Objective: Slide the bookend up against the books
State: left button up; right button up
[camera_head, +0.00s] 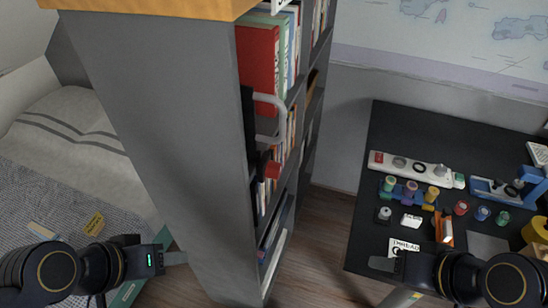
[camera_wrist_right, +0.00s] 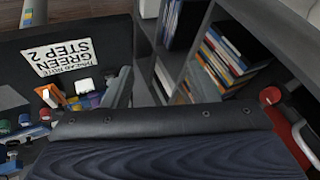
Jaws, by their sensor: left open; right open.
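Several upright books (camera_head: 262,65), red, green, blue and white, stand on the upper shelf of the grey bookcase (camera_head: 165,110). A light grey curved, handle-like piece (camera_head: 275,103) sticks out at the shelf front just below the red book; I cannot tell whether it is the bookend. A red knob (camera_head: 272,169) shows below it. My left gripper (camera_head: 178,258) is open and empty, in front of the bookcase's side panel near its foot. My right gripper (camera_head: 383,263) is open and empty over the desk's front left corner, well apart from the books.
The black desk (camera_head: 410,130) at right holds thread spools, a white strip (camera_head: 410,167), blue holders and a printed card (camera_head: 405,246). A bed (camera_head: 75,140) lies at left. Wooden floor (camera_head: 325,215) is clear between bookcase and desk. More books (camera_wrist_right: 230,52) show on shelves in the wrist view.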

jog(key=shift+a+r, duration=0.1)
jog(key=shift+c, duration=1.3)
jog(key=w+a+r+m+y, duration=0.2)
jog(key=a+m, duration=0.1)
jog(key=w+a+r+m+g+y, duration=0.1)
jog(key=w+a+r+m+y, duration=0.1)
jog(key=a+r+m, duration=0.1)
jog(key=w+a+r+m+g+y, duration=0.1)
jog(key=w+a+r+m+y, duration=0.1)
jog(key=w+a+r+m, duration=0.1)
jog(key=shift+w+r+y, duration=0.1)
jog(key=shift+y, duration=0.2)
jog(key=shift+c, duration=0.9)
notch_tip(320, 180, up, 11)
jog(key=m+g+y, duration=0.1)
jog(key=m+y, duration=0.6)
jog(key=m, duration=0.2)
send_over(272, 140)
jog(key=shift+c, duration=0.4)
grip_shut()
